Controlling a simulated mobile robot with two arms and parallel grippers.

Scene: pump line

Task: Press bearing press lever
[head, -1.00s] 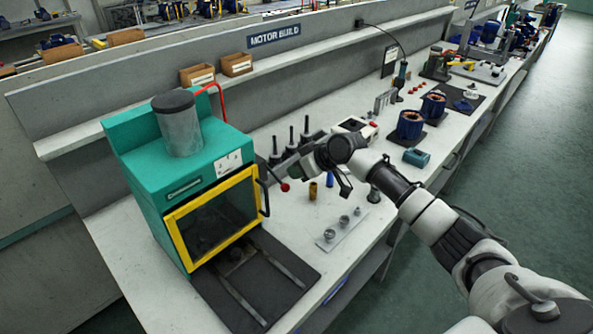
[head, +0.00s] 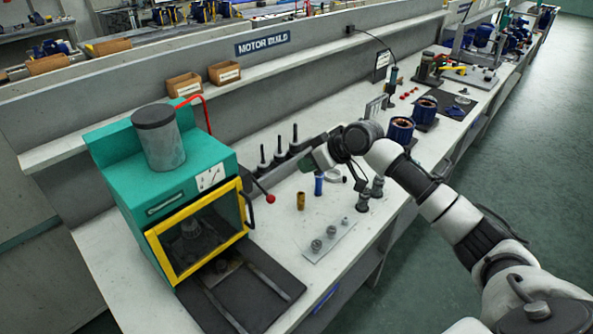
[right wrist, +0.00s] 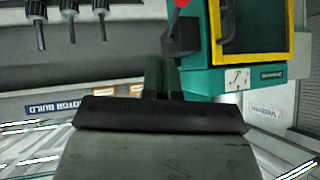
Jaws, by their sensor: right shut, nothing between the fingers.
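The bearing press is a teal box (head: 165,185) with a yellow-framed window and a grey cylinder on top, at the left of the bench. Its lever (head: 259,188) is a thin dark rod at the right side, ending in a red ball (head: 270,199). In the right wrist view the red ball (right wrist: 181,3) is at the top edge, beyond my fingers. My right gripper (head: 306,163) is shut and empty, to the right of and above the ball in the head view, apart from it. Its fingers (right wrist: 162,78) show together in the wrist view. My left gripper is out of view.
Dark upright tools (head: 279,146) stand behind the lever. A brass cylinder (head: 301,201), a blue cylinder (head: 318,184) and a plate (head: 328,241) with small metal parts are in front. A dark mat (head: 262,290) with rails lies before the press.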

